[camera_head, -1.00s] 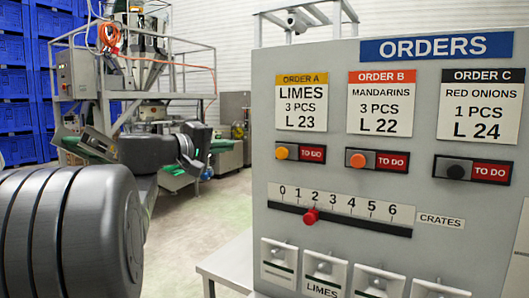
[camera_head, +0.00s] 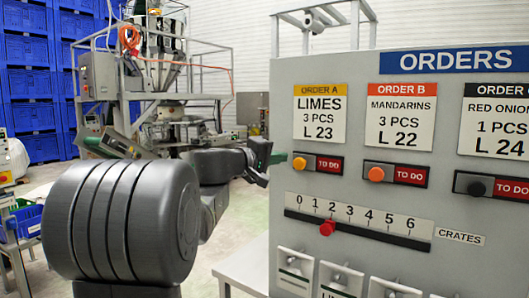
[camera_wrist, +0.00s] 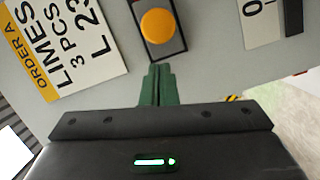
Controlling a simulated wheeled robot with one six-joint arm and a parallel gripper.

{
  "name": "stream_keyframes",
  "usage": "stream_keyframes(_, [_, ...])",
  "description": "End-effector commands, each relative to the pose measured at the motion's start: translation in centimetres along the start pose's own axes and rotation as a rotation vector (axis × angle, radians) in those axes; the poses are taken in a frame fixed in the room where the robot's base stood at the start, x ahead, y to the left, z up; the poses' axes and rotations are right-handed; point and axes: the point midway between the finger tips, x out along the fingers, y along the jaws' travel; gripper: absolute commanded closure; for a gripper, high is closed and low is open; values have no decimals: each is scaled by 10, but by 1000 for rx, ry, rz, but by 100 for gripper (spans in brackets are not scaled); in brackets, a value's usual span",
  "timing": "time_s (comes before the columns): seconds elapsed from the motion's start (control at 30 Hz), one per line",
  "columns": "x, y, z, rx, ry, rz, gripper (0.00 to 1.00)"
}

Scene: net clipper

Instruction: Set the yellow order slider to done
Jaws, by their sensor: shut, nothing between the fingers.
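The yellow order slider is a round orange-yellow knob (camera_head: 299,163) under the ORDER A card (camera_head: 320,113). It sits at the left end of its dark slot, with the red TO DO label (camera_head: 329,165) showing to its right. In the wrist view the knob (camera_wrist: 158,26) is just beyond my green fingertips. My gripper (camera_head: 281,158) is shut and empty, its tips close to the left side of the knob. It also shows in the wrist view (camera_wrist: 158,72). I cannot tell whether the tips touch the knob.
The ORDERS board also bears the orange ORDER B knob (camera_head: 376,174) and the black ORDER C knob (camera_head: 477,188), both beside TO DO. Below is a crates scale with a red pointer (camera_head: 327,228) near 2. Open floor lies left of the board.

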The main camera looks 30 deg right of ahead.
Motion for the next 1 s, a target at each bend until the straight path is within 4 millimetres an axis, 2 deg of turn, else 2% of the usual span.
stream_keyframes(0.13, [3,0,12,-1,-1,0,100])
stream_keyframes(0.63, [5,-1,20,1,-1,1,100])
stream_keyframes(1.0, [18,12,75,3,-4,2,100])
